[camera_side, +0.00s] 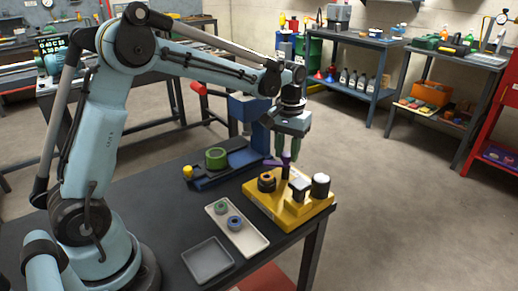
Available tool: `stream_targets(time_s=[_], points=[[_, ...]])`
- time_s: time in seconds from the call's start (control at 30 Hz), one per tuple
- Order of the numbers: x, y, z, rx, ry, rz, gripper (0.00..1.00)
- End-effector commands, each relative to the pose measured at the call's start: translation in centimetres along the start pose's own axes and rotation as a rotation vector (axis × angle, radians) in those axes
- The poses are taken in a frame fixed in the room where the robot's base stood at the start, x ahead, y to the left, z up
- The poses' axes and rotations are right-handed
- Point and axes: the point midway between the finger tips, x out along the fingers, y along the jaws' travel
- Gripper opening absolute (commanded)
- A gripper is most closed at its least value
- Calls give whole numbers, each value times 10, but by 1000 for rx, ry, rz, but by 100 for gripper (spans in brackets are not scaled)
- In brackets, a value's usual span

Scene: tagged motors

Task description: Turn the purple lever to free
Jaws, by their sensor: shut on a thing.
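The purple lever (285,158) stands at the back of a yellow base (318,208) on the dark table. My gripper (286,155) points down over the back of the base, with its green fingers shut on the lever. The fingers hide part of the lever, and any free marking is too small to make out.
A beige tray (252,240) holds green and blue rings. A grey tray (208,261) is empty. A blue fixture with a green disc (216,158) stands behind.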

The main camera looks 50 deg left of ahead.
Motion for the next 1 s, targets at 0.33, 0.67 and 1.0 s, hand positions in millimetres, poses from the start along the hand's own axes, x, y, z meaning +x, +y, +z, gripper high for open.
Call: stream_targets(time_s=[0.33, 0.67, 1.0], points=[[0, 0, 0, 327, 2, 0, 3], [0, 0, -1, 603, 2, 0, 3], [0, 0, -1, 768, 3, 0, 3]])
